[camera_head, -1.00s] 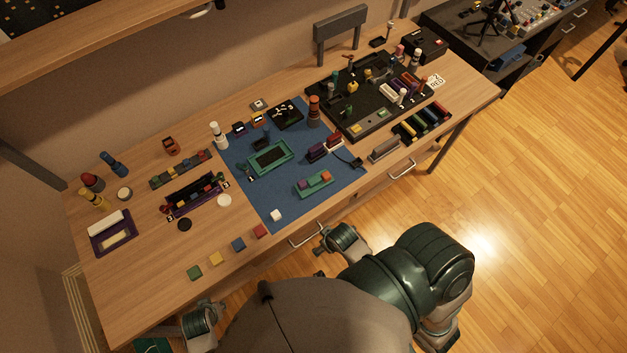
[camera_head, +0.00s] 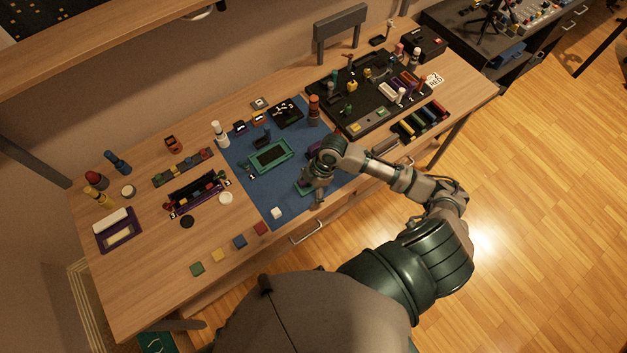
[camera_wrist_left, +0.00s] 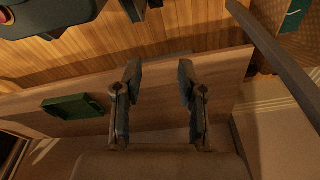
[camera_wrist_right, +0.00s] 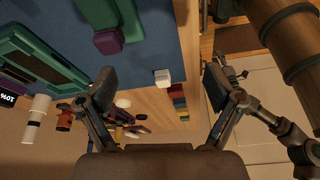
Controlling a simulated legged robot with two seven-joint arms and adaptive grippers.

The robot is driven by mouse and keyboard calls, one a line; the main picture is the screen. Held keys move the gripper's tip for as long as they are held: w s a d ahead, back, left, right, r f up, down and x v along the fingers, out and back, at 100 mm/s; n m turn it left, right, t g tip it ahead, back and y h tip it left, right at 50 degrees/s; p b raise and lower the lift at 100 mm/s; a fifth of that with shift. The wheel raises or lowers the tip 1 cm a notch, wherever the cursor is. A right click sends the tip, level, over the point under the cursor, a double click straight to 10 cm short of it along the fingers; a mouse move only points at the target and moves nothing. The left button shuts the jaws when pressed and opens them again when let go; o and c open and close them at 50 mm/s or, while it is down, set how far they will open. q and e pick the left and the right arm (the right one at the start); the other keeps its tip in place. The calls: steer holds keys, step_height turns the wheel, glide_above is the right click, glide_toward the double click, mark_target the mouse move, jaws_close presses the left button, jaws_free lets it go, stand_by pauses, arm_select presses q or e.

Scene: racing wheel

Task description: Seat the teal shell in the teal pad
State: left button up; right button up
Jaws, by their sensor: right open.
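A teal rectangular frame with a dark inside (camera_head: 269,155) lies on the blue mat. It also shows at the left of the right wrist view (camera_wrist_right: 40,55). A smaller teal block (camera_head: 303,188) lies nearer the front edge, mostly hidden by my right gripper (camera_head: 311,192); in the right wrist view its teal body (camera_wrist_right: 97,10) shows beside a purple block (camera_wrist_right: 108,40). I cannot tell for sure which is shell and which is pad. My right gripper is open and empty, over or near the smaller block. My left gripper (camera_wrist_left: 157,85) is open and empty, out of the head view.
A white cube (camera_head: 277,213) sits near the mat's front edge. Several coloured cubes line the table front, including a red one (camera_head: 260,229). A black board with parts (camera_head: 365,95) stands at right.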

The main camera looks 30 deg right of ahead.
steer(key=w+d+r+n, duration=0.2)
steer(key=w+d+r, duration=0.4)
steer(key=d+r, duration=0.45)
steer(key=p, duration=0.1)
glide_toward(309, 189)
steer(key=shift+g+y, duration=0.3)
steer(key=shift+y, duration=0.1)
steer(key=w+d+f, duration=0.2)
steer(key=shift+w+d, duration=0.15)
steer(key=shift+w, duration=0.25)
steer(key=shift+f, duration=0.4)
steer(key=p+x, duration=0.1)
steer(key=x, duration=0.4)
steer(key=shift+s+p, duration=0.15)
steer(key=shift+p, duration=0.15)
steer(key=shift+a+f, duration=0.25)
arm_select(q)
steer(key=s+a+f, duration=0.2)
steer(key=s+f, duration=0.4)
steer(key=s, duration=0.7)
steer(key=shift+a+f+g, duration=0.15)
steer(key=shift+g, duration=0.25)
arm_select(e)
steer(key=c, duration=1.3)
